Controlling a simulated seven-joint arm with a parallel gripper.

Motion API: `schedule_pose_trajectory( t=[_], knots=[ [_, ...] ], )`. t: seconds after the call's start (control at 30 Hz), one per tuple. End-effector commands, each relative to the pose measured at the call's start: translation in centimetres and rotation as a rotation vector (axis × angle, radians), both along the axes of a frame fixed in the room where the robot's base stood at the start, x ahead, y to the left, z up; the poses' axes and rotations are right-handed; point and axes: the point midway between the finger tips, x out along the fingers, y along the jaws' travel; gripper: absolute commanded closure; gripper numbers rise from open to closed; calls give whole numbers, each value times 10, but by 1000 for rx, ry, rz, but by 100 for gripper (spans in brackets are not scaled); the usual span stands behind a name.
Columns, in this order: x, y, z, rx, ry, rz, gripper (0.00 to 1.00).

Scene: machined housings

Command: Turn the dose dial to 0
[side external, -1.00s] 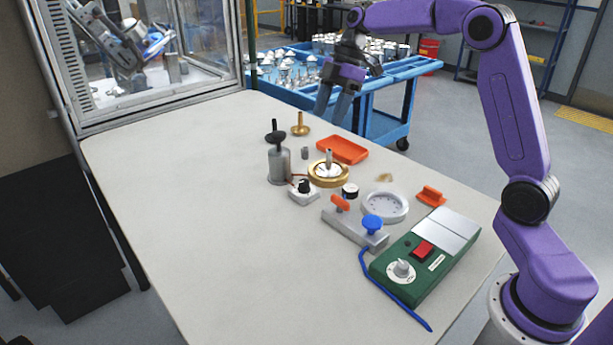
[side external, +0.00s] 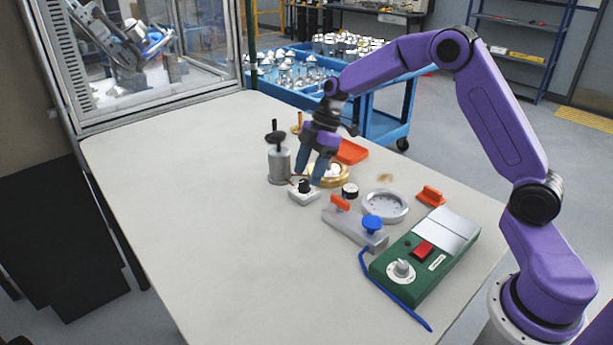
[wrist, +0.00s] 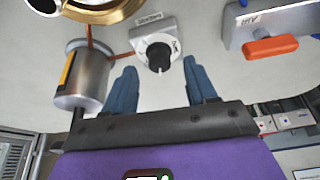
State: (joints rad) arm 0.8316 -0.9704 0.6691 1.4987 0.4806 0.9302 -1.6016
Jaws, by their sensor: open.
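A small white box with a black knob (side external: 304,186), which looks like the dose dial, sits near the middle of the table. In the wrist view the black knob (wrist: 158,57) has a light pointer line and faint scale marks around it. A small label sits on the box, too small to read. My gripper (side external: 310,173) points down just above and behind the knob. In the wrist view its blue fingers (wrist: 160,78) are spread to the left and right of the knob, apart from it, with nothing between them.
A grey metal cylinder (side external: 279,165) stands close left of the dial, and a brass ring fixture (side external: 338,178) lies close behind. A grey block with an orange handle (side external: 340,203) and a green box (side external: 425,262) are to the right. The front-left table is clear.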

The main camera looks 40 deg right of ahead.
Motion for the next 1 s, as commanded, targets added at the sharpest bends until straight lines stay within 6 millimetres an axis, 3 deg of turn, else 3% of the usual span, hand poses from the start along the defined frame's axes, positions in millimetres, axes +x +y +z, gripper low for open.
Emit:
schedule_pose_trajectory(
  t=[0.2,0.53,0.7,1.0],
  knots=[
    [1,7,-17,0,1,1,43],
    [1,8,-19,0,-1,0,43],
    [1,8,-19,0,-1,0,99],
    [1,8,-18,0,-2,-21,99]
  ],
)
